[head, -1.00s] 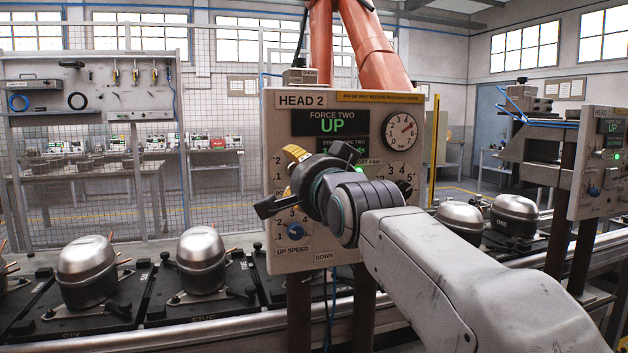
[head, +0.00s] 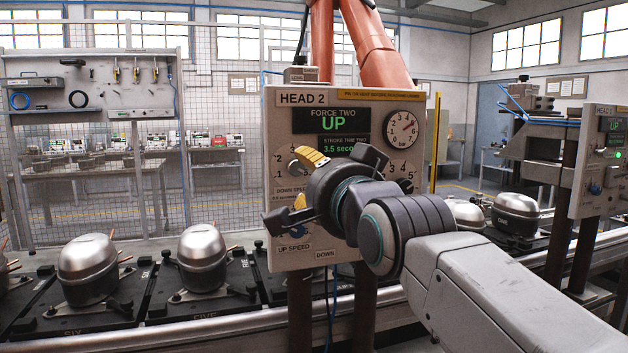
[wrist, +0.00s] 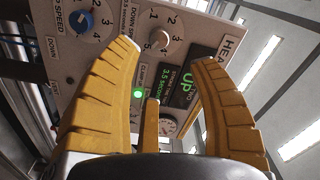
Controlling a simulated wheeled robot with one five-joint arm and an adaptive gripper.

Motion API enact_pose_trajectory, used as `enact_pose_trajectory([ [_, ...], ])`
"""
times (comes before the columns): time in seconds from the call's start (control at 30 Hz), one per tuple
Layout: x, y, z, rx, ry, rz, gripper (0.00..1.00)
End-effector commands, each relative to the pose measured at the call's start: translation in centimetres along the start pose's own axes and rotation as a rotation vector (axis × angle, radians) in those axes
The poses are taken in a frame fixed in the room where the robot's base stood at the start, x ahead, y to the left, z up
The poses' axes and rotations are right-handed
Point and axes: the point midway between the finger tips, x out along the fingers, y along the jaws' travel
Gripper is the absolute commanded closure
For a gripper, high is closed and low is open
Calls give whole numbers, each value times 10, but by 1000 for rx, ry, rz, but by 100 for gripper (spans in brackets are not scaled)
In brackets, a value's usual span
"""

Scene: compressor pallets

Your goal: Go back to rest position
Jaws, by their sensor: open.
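My gripper (head: 306,180) is in front of the Head 2 control panel (head: 280,125) in the head view, with my arm reaching in from the lower right. The panel (wrist: 100,85) shows tilted beyond the fingers, with a blue knob (wrist: 84,22), a grey knob (wrist: 158,40) and a lit green lamp (wrist: 138,93). The panel display (head: 332,122) reads Force Two UP. My gripper hides part of the panel's lower middle. I cannot tell its distance from the panel.
Metal compressors stand on black pallets along the line, at left (head: 199,252) and at right (head: 516,213). A second panel (head: 598,160) stands at far right. A metal rail (head: 230,324) runs along the front. An orange robot arm (head: 375,45) rises behind the panel.

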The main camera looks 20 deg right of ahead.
Motion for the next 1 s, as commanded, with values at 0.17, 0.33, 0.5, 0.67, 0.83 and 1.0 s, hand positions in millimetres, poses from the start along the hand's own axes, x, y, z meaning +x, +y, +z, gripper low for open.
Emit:
enact_pose_trajectory([
  [0.17,0,0,0,-4,-3,5,45],
  [0.33,-5,13,7,-84,-54,88,45],
  [0.5,-28,53,30,-286,-215,280,45],
  [0.67,-74,100,56,-511,-451,462,45],
  [0.83,-137,140,78,-705,-723,587,45],
  [1.0,-192,164,92,-832,-954,646,45],
])
